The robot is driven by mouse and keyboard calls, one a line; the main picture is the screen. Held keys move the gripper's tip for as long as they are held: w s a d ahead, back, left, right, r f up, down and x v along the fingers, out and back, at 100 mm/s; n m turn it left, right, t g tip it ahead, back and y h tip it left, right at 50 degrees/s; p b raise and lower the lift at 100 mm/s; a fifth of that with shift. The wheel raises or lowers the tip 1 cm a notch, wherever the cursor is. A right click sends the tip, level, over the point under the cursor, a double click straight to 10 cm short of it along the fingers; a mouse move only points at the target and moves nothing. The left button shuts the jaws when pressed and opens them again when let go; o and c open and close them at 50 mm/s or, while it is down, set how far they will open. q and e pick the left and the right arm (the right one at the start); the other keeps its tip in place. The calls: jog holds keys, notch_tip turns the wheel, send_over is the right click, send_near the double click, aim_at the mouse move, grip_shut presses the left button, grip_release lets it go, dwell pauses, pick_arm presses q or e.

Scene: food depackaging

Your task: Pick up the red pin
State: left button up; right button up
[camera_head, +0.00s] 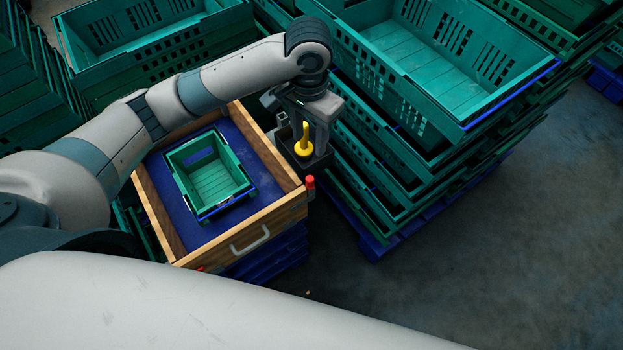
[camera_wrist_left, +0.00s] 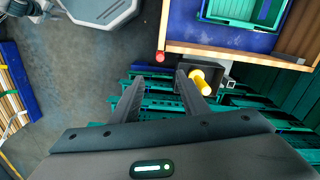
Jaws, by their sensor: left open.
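The red pin (camera_head: 310,182) is a small red peg at the front right corner of the wooden box (camera_head: 289,207). It also shows in the left wrist view (camera_wrist_left: 160,56), at the box's corner, just beyond my fingertips and roughly in line with the gap between them. My left gripper (camera_head: 312,130) is open, pointing down beside the box's right side. In the left wrist view its jaws (camera_wrist_left: 160,76) are apart, with nothing held between them. My right gripper is not in view.
A yellow peg (camera_head: 303,140) stands in a small black holder (camera_head: 318,161) on the box's right side, close to my left gripper. A small green crate (camera_head: 241,188) sits inside the box. Tall stacks of green crates (camera_head: 440,130) rise behind and right. Floor at front right is clear.

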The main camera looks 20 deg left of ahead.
pick_arm(q)
jog(key=shift+f, duration=0.6)
jog(key=p, duration=0.3)
send_over(310, 179)
notch_tip(310, 179, down, 11)
jog(key=shift+f, duration=0.1)
jog(key=shift+f, duration=0.5)
notch_tip(310, 179, down, 3)
jog(key=shift+f+p, duration=0.1)
jog(key=shift+p, duration=0.75)
jog(key=shift+f, duration=0.5)
grip_shut()
